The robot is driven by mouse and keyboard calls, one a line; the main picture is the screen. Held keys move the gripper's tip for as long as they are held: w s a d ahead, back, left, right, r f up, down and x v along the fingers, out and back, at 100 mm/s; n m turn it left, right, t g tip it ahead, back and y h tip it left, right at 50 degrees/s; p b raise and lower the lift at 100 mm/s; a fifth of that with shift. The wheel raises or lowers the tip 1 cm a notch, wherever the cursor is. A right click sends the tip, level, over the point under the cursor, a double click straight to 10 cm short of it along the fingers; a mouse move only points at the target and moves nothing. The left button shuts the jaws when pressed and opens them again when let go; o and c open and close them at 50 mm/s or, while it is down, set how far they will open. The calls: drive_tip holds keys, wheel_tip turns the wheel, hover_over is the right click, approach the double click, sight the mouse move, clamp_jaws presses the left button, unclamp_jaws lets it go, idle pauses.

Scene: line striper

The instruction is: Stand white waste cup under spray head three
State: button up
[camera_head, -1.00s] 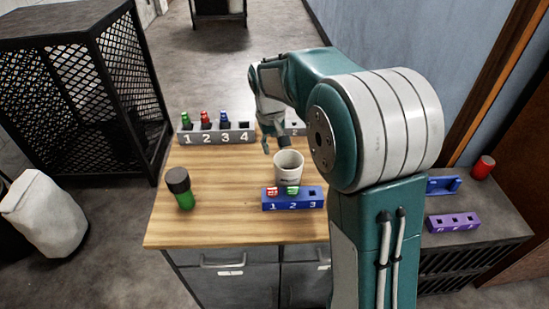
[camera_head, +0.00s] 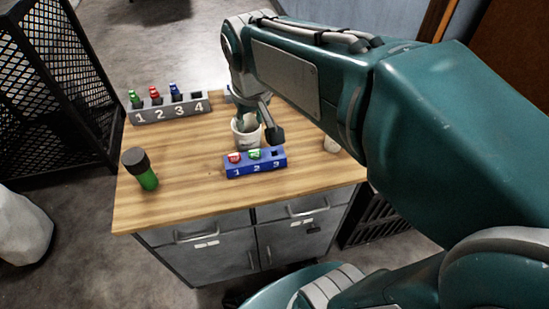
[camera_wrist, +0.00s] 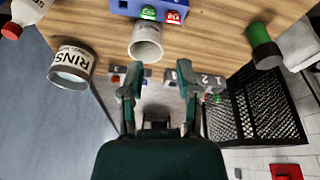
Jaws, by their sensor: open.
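The white cup (camera_head: 244,139) stands upright on the wooden worktop, just behind the blue block numbered 1 to 3 (camera_head: 238,170). The block carries a red and a green piece at 1 and 2, and a dark empty opening at 3. My gripper (camera_head: 258,128) is open, with its fingers down at the cup in the head view. One finger overlaps the cup's rim; whether it is inside or in front is unclear. In the wrist view, the cup (camera_wrist: 146,48) lies just beyond the open fingers (camera_wrist: 157,86), slightly left of their middle.
A grey rack numbered 1 to 4 (camera_head: 150,116) stands behind, left. The wrist view shows a RINSE cup (camera_wrist: 72,68) and a red-capped bottle (camera_wrist: 30,10).

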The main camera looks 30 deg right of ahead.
drive_tip(key=s+f+t, duration=0.1)
drive_tip(key=s+t, duration=0.1)
drive_tip(key=s, duration=0.9)
drive_tip(key=shift+m, duration=0.3)
drive_tip(key=shift+s+f, duration=0.15)
drive_tip(key=shift+s, duration=0.1)
drive_tip(key=n+g, duration=0.1)
drive_tip(key=g, duration=0.4)
hover_over(235, 136)
drive_tip(key=f, duration=1.2)
drive_tip(key=shift+s+f, duration=0.2)
drive_tip(key=f, duration=0.5)
drive_tip(key=shift+w, duration=0.2)
clamp_jaws()
